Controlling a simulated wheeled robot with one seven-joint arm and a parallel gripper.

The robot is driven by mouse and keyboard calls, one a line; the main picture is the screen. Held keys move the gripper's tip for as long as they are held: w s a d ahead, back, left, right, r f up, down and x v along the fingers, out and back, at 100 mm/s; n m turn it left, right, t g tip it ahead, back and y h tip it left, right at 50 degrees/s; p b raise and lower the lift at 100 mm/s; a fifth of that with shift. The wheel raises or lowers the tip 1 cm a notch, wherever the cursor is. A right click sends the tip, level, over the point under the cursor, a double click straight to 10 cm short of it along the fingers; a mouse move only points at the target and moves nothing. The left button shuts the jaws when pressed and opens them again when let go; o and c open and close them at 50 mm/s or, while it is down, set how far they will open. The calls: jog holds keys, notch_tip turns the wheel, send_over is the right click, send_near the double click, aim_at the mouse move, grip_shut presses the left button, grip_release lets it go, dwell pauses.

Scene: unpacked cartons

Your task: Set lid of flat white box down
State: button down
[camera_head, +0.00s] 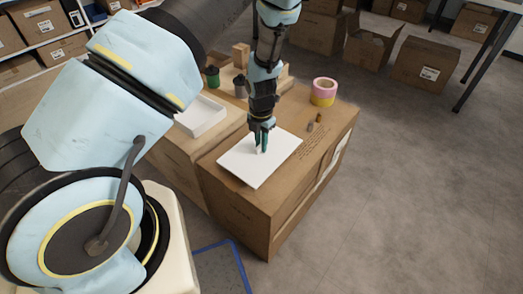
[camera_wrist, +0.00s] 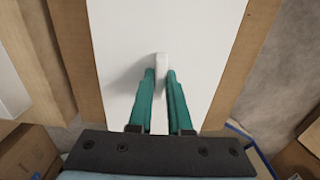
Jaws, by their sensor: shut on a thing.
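The white lid (camera_head: 250,160) is a flat white panel over the top of a large brown carton (camera_head: 270,205), near its front left edge. In the wrist view the lid (camera_wrist: 115,40) fills the middle, with a small white handle (camera_wrist: 161,61) standing up from it. My gripper (camera_head: 263,149) points down at the lid. Its green fingers, also in the wrist view (camera_wrist: 161,75), are shut on the handle. I cannot tell whether the lid touches the carton. The flat white box (camera_head: 201,116) stands open to the left of the lid.
A roll of pink and yellow tape (camera_head: 324,92) and small items (camera_head: 314,123) lie on the carton to the right. Dark cups (camera_head: 212,76) and wooden blocks (camera_head: 241,56) stand behind.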

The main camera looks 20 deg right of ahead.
jog(key=shift+f, duration=1.35)
jog(key=shift+f, duration=0.1)
jog(key=c, duration=0.8)
grip_release()
jog(key=shift+c, duration=0.2)
